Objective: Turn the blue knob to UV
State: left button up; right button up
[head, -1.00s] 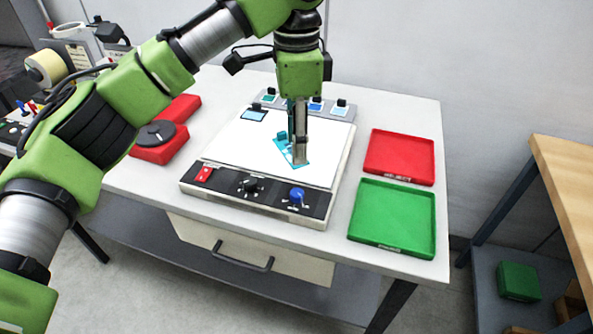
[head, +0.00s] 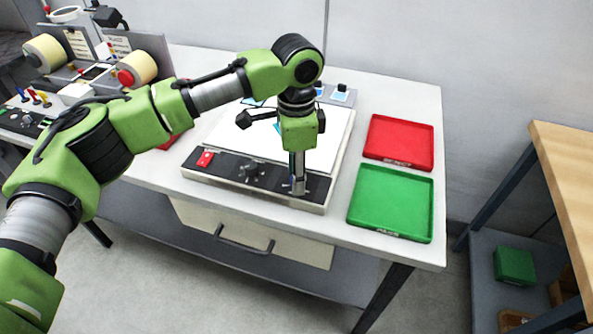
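The light box (head: 225,140) has a white lit top and a dark front panel (head: 225,168). A red switch (head: 205,159) and a black knob (head: 251,170) show on the panel. My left gripper (head: 297,190) points down at the panel's right part, where the blue knob is. The gripper hides the knob, so its pointer cannot be read. I cannot tell whether the fingers touch the knob or are open or shut. My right gripper is out of view.
A red tray (head: 399,142) and a green tray (head: 391,203) lie right of the box. A cyan piece (head: 277,129) on the lit top is mostly hidden by my arm. The label rewinder (head: 100,65) stands at the left. A drawer handle (head: 244,238) is below.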

pick_arm(q)
jog(key=shift+f, duration=0.1)
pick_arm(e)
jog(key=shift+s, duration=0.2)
pick_arm(q)
grip_shut()
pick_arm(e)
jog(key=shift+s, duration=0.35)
